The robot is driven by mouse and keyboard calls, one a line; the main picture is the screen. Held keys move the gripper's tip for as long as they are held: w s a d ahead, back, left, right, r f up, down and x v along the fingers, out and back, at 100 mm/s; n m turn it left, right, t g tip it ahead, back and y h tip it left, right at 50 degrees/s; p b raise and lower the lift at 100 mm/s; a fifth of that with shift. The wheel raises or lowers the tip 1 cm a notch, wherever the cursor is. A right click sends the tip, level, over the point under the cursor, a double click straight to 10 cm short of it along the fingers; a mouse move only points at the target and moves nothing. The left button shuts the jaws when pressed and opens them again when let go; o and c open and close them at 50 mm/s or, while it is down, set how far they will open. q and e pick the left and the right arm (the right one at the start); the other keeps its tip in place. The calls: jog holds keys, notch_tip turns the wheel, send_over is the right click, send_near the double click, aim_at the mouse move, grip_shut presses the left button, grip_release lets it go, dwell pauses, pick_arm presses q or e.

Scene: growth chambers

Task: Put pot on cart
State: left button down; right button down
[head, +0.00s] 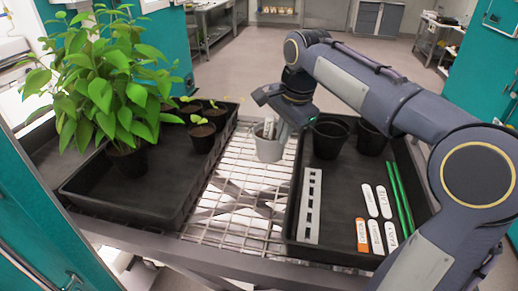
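Two empty black pots, one at the middle (329,139) and one to its right (371,138), stand upright at the back of the right black tray (300,247). A bushy green plant grows in a black pot (128,160) in the left black tray (165,219). The wire-topped cart (243,187) carries both trays. My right gripper (284,125) hangs over the gap between the trays, close to a grey cup (268,149) and left of the nearer empty pot. Its fingertips are hard to make out, so its opening is unclear. My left gripper is out of view.
Small seedling pots (202,136) stand in the left tray. White tags (376,236), an orange tag (362,234), green stakes (400,198) and a slotted grey strip (311,205) lie in the right tray. The wire top before the cup is bare. Teal chamber walls flank the cart.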

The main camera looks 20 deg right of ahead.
aim_at(273, 138)
jog(key=w+f, duration=0.2)
jog(key=w+a+f, duration=0.1)
jog(key=w+f, duration=0.2)
jog(key=shift+w+a+f, duration=0.15)
jog(key=shift+w+f, duration=0.05)
jog(key=shift+f, duration=0.05)
jog(key=shift+x, duration=2.1)
jog(key=shift+s, duration=0.1)
jog(key=shift+f, duration=0.2)
jog(key=c, duration=1.7)
grip_release()
jog(key=p+v, duration=0.1)
jog(key=v, duration=1.1)
jog(key=shift+r, duration=0.2)
jog(key=shift+f, duration=0.1)
